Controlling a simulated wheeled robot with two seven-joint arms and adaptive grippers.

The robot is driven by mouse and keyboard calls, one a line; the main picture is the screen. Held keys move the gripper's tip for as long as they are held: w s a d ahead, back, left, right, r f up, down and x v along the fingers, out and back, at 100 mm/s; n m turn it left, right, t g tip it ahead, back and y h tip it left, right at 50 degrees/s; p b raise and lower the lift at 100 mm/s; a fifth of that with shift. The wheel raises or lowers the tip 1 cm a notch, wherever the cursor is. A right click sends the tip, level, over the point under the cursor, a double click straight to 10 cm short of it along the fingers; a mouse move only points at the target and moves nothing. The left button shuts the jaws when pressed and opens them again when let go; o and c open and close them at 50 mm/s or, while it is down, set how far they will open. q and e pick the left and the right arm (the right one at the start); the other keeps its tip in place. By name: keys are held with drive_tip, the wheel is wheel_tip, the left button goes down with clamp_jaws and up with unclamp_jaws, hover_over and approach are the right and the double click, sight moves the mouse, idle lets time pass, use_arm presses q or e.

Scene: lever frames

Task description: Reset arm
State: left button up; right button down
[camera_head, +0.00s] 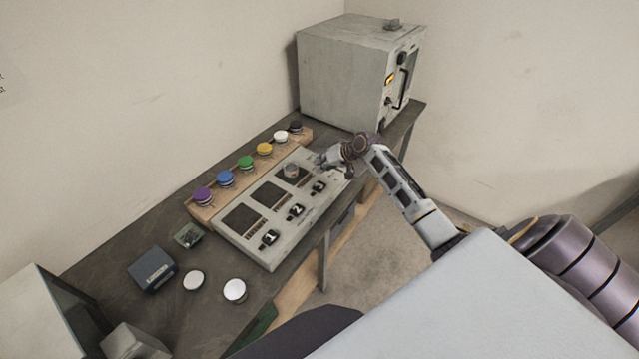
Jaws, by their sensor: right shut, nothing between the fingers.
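My right arm reaches in from the right, and its small right gripper (322,161) is shut and empty. It is over the far right end of a grey control panel (283,247). I cannot tell if it touches the panel. The panel carries three dark squares and three black switches: the near one (269,238), the middle one (296,211) and the far one (318,187). A small round object (291,170) sits at the far dark square, close to the gripper. My left gripper is not in view.
A wooden strip behind the panel holds several coloured buttons, including a purple one (203,195) and a green one (245,162). A large grey cabinet (340,80) stands at the table's far end. A dark blue box (152,269) and two white discs (234,290) lie on the dark table (110,252).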

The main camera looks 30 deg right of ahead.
drive_tip(key=shift+r, duration=0.3)
drive_tip(key=shift+f, duration=0.1)
